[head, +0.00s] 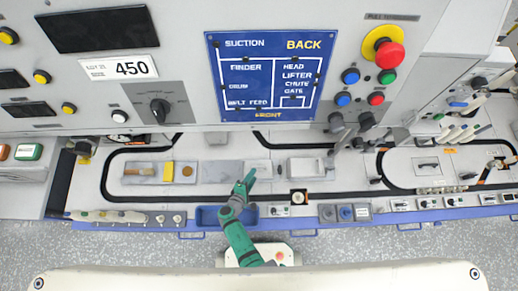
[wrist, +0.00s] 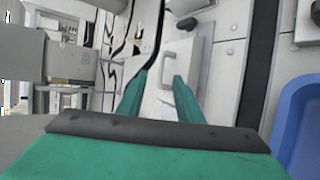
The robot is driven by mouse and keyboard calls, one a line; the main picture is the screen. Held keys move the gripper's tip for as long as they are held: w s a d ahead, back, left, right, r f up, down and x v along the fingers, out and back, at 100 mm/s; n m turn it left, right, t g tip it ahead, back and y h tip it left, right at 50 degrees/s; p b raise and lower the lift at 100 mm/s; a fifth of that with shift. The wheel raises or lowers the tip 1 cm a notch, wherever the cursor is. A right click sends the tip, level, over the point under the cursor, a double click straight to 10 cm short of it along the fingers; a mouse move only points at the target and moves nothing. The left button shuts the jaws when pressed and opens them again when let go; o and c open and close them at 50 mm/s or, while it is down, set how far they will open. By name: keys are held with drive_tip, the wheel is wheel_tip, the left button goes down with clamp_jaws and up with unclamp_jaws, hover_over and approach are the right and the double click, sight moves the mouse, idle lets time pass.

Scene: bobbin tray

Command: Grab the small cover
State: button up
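A small pale grey rectangular piece (head: 305,167), which looks like the small cover, lies on the work deck to the right of my gripper in the head view. In the wrist view, a pale plate with a raised rectangular handle-like frame (wrist: 168,62) lies beyond the fingertips; I cannot tell for sure that it is the same piece. My green gripper (head: 245,182) is above the front of the deck. In the wrist view its two fingers (wrist: 156,85) stand apart, with nothing held between them.
A blue bin (head: 208,216) is by the deck's front edge, below my gripper; it also shows in the wrist view (wrist: 303,125). Another panel with a dark handle (head: 428,163) is at the right. A control panel overhangs the back.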

drive_tip(key=x, duration=0.2)
drive_tip(key=a+x, duration=0.1)
drive_tip(key=x, duration=0.1)
drive_tip(key=shift+w+f, duration=0.1)
drive_tip(key=shift+w, duration=0.05)
drive_tip(key=shift+w+d+f, duration=0.3)
drive_tip(key=shift+w+d, duration=0.05)
drive_tip(key=shift+w, duration=0.05)
drive_tip(key=shift+c, duration=0.4)
clamp_jaws()
drive_tip(key=shift+w, duration=0.1)
idle(0.6)
